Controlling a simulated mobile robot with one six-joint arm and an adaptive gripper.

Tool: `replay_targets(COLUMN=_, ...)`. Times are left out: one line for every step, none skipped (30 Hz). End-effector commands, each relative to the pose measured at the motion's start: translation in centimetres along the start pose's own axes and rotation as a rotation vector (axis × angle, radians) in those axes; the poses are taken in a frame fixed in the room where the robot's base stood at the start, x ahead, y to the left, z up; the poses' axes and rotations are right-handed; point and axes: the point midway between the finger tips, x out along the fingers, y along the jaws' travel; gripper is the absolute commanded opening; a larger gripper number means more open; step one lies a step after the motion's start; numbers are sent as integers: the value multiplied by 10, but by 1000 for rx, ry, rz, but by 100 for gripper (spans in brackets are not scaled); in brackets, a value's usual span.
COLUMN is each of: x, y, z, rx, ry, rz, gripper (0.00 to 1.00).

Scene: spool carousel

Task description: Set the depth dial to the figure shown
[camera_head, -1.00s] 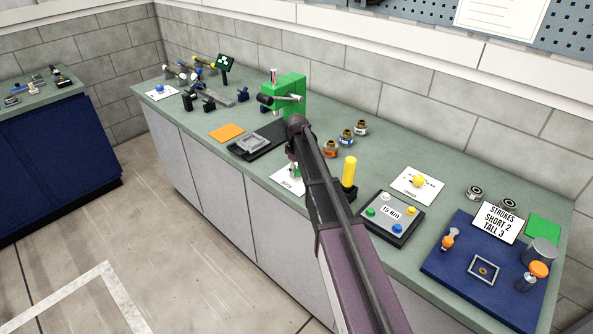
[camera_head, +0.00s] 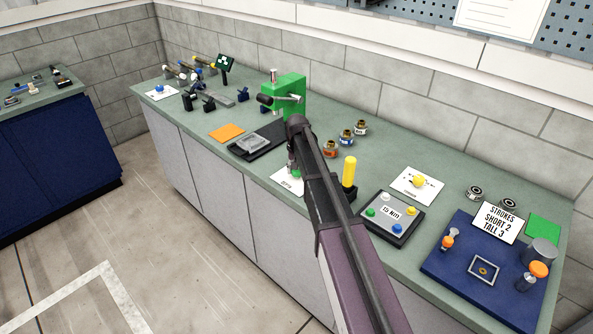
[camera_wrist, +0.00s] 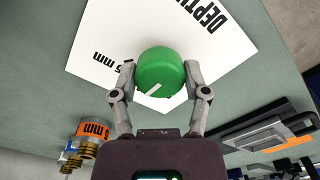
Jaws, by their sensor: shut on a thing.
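In the wrist view, the depth dial is a round green knob (camera_wrist: 161,72) with a white pointer mark that slants toward the lower left of its face. It sits over a white card (camera_wrist: 226,42) with "DEPTH" and a figure ending in "mm" printed on it; the figure's first part is hard to read. My gripper (camera_wrist: 160,80) is shut on the dial, one finger on each side. In the head view, my arm hides most of the dial, and the card's corner (camera_head: 285,181) shows beside it.
An orange-banded spool (camera_wrist: 93,130) marked "5 mm" stands near the gripper in the wrist view. A green press (camera_head: 290,90), a yellow post (camera_head: 349,172) and a "15 Nm" button panel (camera_head: 392,230) stand nearby. A blue board (camera_head: 455,262) lies at right.

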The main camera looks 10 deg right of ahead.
Motion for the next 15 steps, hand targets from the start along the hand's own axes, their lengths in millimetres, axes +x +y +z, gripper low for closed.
replay_targets(x=0, y=1, z=3, rx=45, ry=-6, rz=1, gripper=12)
replay_targets(x=0, y=1, z=3, rx=73, ry=-6, rz=1, gripper=12)
replay_targets(x=0, y=1, z=3, rx=112, ry=-6, rz=1, gripper=12)
replay_targets(x=0, y=1, z=3, rx=140, ry=-6, rz=1, gripper=12)
replay_targets(x=0, y=1, z=3, rx=168, ry=-6, rz=2, gripper=12)
replay_targets(x=0, y=1, z=3, rx=207, ry=-6, rz=2, gripper=12)
replay_targets(x=0, y=1, z=3, rx=235, ry=-6, rz=2, gripper=12)
replay_targets(x=0, y=1, z=3, rx=263, ry=-6, rz=2, gripper=12)
replay_targets(x=0, y=1, z=3, rx=301, ry=-6, rz=2, gripper=12)
replay_targets(x=0, y=1, z=3, rx=327, ry=-6, rz=2, gripper=12)
replay_targets(x=0, y=1, z=3, rx=354, ry=-6, rz=2, gripper=12)
replay_targets(x=0, y=1, z=3, rx=388, ry=-6, rz=3, gripper=12)
replay_targets(x=0, y=1, z=3, rx=413, ry=-6, rz=3, gripper=12)
replay_targets(x=0, y=1, z=3, rx=437, ry=-6, rz=3, gripper=12)
replay_targets(x=0, y=1, z=3, rx=467, ry=-6, rz=3, gripper=12)
